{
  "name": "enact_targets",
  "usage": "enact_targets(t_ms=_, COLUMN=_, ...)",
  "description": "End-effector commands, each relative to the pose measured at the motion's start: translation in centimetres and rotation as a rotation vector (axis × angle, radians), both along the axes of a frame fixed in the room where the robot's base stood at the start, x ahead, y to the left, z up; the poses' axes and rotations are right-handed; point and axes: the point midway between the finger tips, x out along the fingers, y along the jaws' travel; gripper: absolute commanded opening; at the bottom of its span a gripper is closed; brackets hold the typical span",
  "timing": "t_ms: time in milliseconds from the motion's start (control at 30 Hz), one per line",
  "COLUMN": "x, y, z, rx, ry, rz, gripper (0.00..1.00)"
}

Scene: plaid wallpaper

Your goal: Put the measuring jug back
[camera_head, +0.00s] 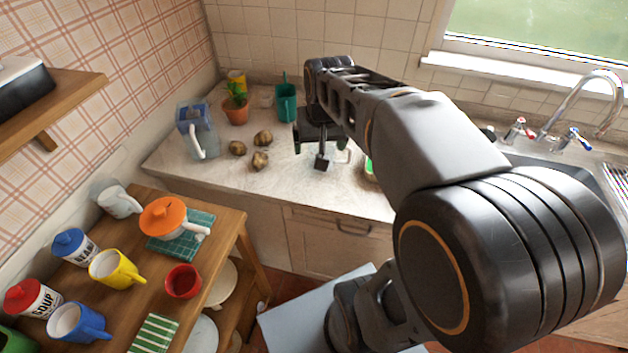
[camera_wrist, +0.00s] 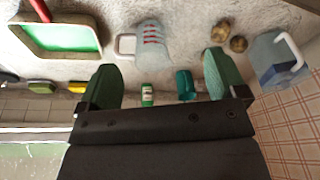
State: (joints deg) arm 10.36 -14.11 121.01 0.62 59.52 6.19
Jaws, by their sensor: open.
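The measuring jug (camera_wrist: 153,41) is clear with red markings and a pale handle, and stands on the worktop in the wrist view. In the head view only part of it, around its pale handle (camera_head: 342,157), shows beside my gripper; the rest is hidden. My gripper (camera_wrist: 160,80) is open and empty, its two green-padded fingers wide apart. The jug appears beyond the fingertips, roughly between them, with no contact visible. In the head view my gripper (camera_head: 321,150) hangs over the worktop (camera_head: 225,178).
A blue-lidded filter jug (camera_head: 197,130), several potatoes (camera_head: 261,160), a potted plant (camera_head: 236,106) and a teal container (camera_head: 286,100) stand left of my gripper. A green-bottomed tray (camera_wrist: 60,38) lies beside the measuring jug. The wooden side table (camera_head: 222,222) holds mugs and an orange-lidded pot (camera_head: 165,217).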

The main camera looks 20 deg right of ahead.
Motion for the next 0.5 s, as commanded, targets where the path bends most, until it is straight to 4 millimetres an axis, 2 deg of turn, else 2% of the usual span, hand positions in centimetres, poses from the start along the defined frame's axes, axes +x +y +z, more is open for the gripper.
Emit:
enact_targets(t_ms=33, x=-1.8, y=1.4, z=-0.1, rx=-0.012, ry=-0.031, rz=0.055, gripper=0.91)
enact_targets(t_ms=200, x=-6.0, y=4.2, z=-1.2, rx=-0.041, ry=-0.101, rz=0.194, gripper=0.91)
enact_targets(t_ms=333, x=-7.8, y=5.2, z=-2.1, rx=-0.053, ry=-0.133, rz=0.255, gripper=0.91)
enact_targets(t_ms=500, x=-8.6, y=5.8, z=-2.6, rx=-0.060, ry=-0.150, rz=0.286, gripper=0.91)
